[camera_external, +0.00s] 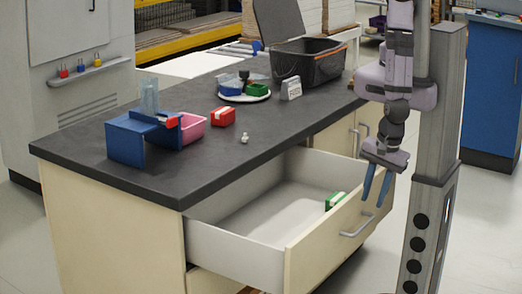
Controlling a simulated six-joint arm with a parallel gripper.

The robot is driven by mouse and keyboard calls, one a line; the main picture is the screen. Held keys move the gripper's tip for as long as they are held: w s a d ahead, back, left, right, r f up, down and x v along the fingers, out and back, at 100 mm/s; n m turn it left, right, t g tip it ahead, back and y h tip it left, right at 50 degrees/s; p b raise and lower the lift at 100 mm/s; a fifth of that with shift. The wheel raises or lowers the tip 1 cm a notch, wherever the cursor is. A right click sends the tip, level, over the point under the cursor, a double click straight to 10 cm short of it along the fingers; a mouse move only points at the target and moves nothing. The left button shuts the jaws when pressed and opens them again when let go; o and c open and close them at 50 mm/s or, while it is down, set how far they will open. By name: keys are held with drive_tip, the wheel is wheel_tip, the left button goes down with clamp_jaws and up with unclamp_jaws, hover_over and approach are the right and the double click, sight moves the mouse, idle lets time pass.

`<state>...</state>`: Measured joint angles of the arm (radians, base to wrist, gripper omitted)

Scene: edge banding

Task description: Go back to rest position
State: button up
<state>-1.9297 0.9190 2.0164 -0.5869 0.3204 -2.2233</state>
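My gripper (373,203) hangs at the right of the picture with its two blue fingers pointing down. The fingers are apart, with nothing between them. It shows near the front panel of the open drawer (240,262); its exact depth relative to the drawer is hard to tell. A green and white box (335,200) lies inside the drawer near its front right corner, to the left of my fingers and apart from them.
The dark countertop (200,170) holds a blue stand (126,142), a pink bin (193,128), a red box (223,116), a small white piece (245,138), a round tray (262,97) with coloured items and a black crate (325,66). The drawer juts out from the cabinet.

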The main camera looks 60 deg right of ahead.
drive_tip(key=shift+w, duration=0.1)
drive_tip(key=w+d+r+m+p, duration=0.25)
drive_tip(key=w+r+m, duration=0.35)
drive_tip(key=w+m, duration=0.3)
drive_tip(key=w+d+r+m+g+h+p, duration=0.1)
drive_tip(key=w+d+r+m, duration=0.3)
drive_tip(key=w+r+m, duration=0.35)
drive_tip(key=w+d+r+m+p, duration=0.1)
drive_tip(key=w+d+r+m, duration=0.3)
drive_tip(key=w+m, duration=0.6)
drive_tip(key=w+d+r+m+p, duration=0.1)
drive_tip(key=d+r+m+p, duration=0.1)
drive_tip(key=d+r+m, duration=0.5)
drive_tip(key=w+d+r+m+g+y+p, duration=0.1)
drive_tip(key=d+r+m, duration=0.2)
drive_tip(key=d+m, duration=0.65)
drive_tip(key=w+d+r+m+p, duration=0.15)
drive_tip(key=d+r+m, duration=0.35)
drive_tip(key=m, duration=0.6)
drive_tip(key=f+b, duration=0.2)
drive_tip(key=d+f+b, duration=0.1)
drive_tip(key=f+b, duration=0.2)
drive_tip(key=shift+s+d+f, duration=0.1)
drive_tip(key=shift+s+f, duration=0.1)
drive_tip(key=shift+f, duration=0.15)
